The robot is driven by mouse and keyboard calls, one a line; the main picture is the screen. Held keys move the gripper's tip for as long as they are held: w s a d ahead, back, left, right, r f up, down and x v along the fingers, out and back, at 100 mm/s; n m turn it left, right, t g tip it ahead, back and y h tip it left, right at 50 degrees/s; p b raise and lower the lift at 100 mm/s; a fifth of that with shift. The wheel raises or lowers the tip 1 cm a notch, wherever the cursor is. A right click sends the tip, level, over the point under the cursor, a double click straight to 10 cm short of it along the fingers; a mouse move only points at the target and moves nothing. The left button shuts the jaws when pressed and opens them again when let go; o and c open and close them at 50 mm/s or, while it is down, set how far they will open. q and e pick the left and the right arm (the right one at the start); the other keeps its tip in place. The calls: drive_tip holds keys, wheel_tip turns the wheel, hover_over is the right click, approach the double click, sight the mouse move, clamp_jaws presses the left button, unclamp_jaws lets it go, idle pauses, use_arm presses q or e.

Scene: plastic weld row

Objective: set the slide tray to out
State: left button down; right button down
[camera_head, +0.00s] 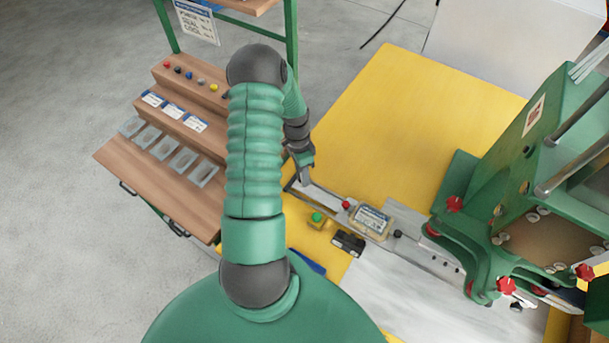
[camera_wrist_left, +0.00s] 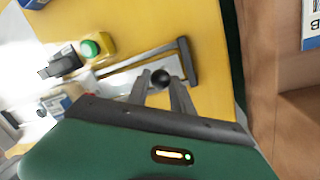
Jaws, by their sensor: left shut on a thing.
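The slide tray is a grey metal slide (camera_head: 326,195) running from a dark end frame by my left gripper towards the green press (camera_head: 540,170). A clear part with a white and blue label (camera_head: 371,219) sits on it, roughly midway along the rail. My left gripper (camera_head: 304,175) is at the slide's outer end, left of the part. In the left wrist view its two fingers (camera_wrist_left: 162,88) are shut on a round black knob (camera_wrist_left: 161,77), beside the dark end bar (camera_wrist_left: 188,62). The gripper hides the knob in the head view. My right gripper is not in view.
A green push button on a yellow box (camera_head: 318,219) and a small black block (camera_head: 348,243) stand beside the slide. A wooden stepped rack (camera_head: 170,180) with several clear parts is at the left. The yellow table top (camera_head: 400,110) behind the slide is clear.

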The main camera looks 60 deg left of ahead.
use_arm(q)
drive_tip(key=c, duration=1.3)
unclamp_jaws()
drive_tip(key=shift+a+r, duration=0.1)
drive_tip(key=shift+a, duration=0.25)
drive_tip(key=shift+o, duration=0.9)
drive_tip(key=shift+a, duration=0.1)
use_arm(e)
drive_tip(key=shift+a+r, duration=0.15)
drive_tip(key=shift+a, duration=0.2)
use_arm(q)
drive_tip(key=a+r, duration=0.3)
drive_tip(key=r, duration=1.3)
drive_tip(key=shift+w+a, duration=0.15)
drive_tip(key=shift+w, duration=0.05)
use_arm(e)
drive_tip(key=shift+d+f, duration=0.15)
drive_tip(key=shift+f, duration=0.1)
use_arm(q)
drive_tip(key=shift+s, duration=0.1)
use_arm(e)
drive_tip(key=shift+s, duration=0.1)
